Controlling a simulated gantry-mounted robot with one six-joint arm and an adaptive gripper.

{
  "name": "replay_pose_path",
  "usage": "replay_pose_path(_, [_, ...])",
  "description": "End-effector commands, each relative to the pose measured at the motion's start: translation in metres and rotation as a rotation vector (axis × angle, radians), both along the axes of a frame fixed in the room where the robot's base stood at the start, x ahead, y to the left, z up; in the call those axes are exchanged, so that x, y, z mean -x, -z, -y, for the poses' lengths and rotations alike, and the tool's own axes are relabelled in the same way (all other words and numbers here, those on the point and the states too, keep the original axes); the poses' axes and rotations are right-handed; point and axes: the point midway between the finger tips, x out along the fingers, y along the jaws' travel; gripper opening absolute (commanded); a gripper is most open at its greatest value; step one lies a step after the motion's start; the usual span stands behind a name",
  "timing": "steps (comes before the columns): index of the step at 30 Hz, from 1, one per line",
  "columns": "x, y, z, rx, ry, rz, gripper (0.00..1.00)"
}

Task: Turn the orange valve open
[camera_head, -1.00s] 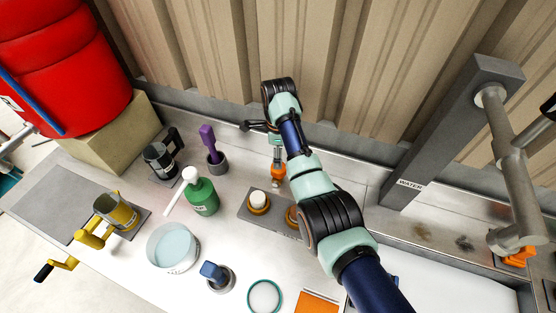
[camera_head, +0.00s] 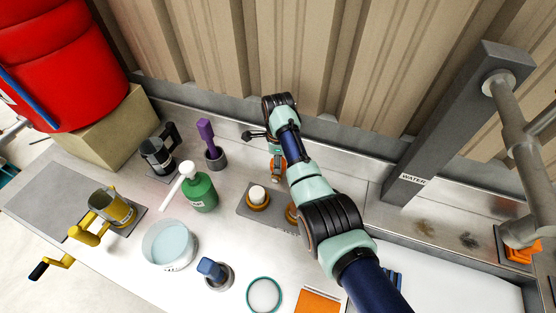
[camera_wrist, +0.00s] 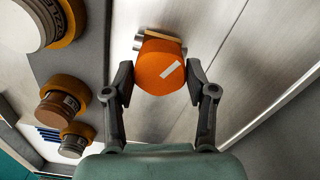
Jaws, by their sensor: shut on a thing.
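The orange valve (camera_wrist: 158,68) is a round orange knob with a white stripe on its face, seen in the wrist view. The stripe lies at a slant. My gripper (camera_wrist: 160,78) is shut on the knob, one finger against each side. In the head view my gripper (camera_head: 277,168) is at the back of the bench, and only a bit of orange shows there. My wrist hides most of the knob in that view.
A grey plate (camera_head: 246,208) with white-topped, orange-ringed pieces is close in front. A green pump bottle (camera_head: 201,193), a purple-handled tool (camera_head: 209,141) and a bucket (camera_head: 170,245) stand left. A grey post (camera_head: 445,130) marked WATER stands right. The ribbed wall is close behind.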

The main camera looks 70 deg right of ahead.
Motion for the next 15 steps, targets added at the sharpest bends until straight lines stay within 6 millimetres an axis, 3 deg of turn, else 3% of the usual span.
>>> replay_pose_path(15, [0.0000,-0.0031,-0.0003,-0.003,-0.117,-0.001,0.21])
